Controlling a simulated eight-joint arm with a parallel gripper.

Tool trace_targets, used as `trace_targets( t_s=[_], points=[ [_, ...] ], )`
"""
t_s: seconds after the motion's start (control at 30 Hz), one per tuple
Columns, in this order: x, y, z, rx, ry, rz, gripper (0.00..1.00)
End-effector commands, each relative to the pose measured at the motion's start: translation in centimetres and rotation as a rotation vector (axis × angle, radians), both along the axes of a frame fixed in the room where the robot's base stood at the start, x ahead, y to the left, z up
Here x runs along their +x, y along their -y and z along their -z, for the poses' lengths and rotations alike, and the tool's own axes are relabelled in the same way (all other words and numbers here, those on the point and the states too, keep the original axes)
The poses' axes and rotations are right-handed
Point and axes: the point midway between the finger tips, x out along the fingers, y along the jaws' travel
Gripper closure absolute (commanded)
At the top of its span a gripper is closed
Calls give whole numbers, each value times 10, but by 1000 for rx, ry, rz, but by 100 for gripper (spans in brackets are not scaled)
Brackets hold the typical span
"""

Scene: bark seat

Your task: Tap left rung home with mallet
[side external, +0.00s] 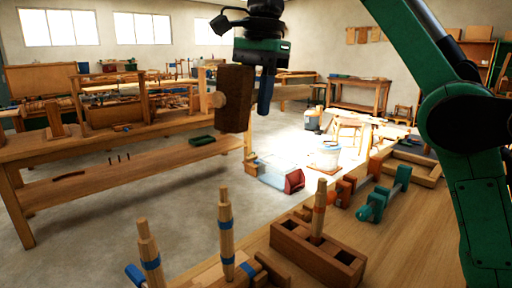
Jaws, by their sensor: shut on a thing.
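My gripper (264,92) hangs at the top centre, high above the floor and bench. It is shut on the mallet, whose dark brown wooden head (235,98) hides part of the fingers. A pale round piece of wood sticks out left of the head. Two pale stepped rungs with blue bands stand at the bottom: the left rung (150,256) leans slightly, and the other rung (226,232) is to its right. Their lower ends are near the picture's bottom edge, so their seating is hard to tell. The mallet is apart from both rungs.
A blue clamp end (134,274) shows beside the left rung.

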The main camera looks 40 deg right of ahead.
Motion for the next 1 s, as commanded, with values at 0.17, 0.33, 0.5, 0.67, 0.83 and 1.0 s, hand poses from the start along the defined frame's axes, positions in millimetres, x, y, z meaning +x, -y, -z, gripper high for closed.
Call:
trace_targets(
  t_s=[0.17,0.33,0.5,0.67,0.83,1.0],
  points=[
    [-6,-16,-5,4,6,100,100],
    [-6,-19,-2,6,7,123,100],
    [-6,-18,12,5,7,122,100],
    [-6,-18,29,5,7,122,100],
    [-7,-18,41,5,7,122,100],
    [-7,-18,44,5,7,122,100]
  ],
)
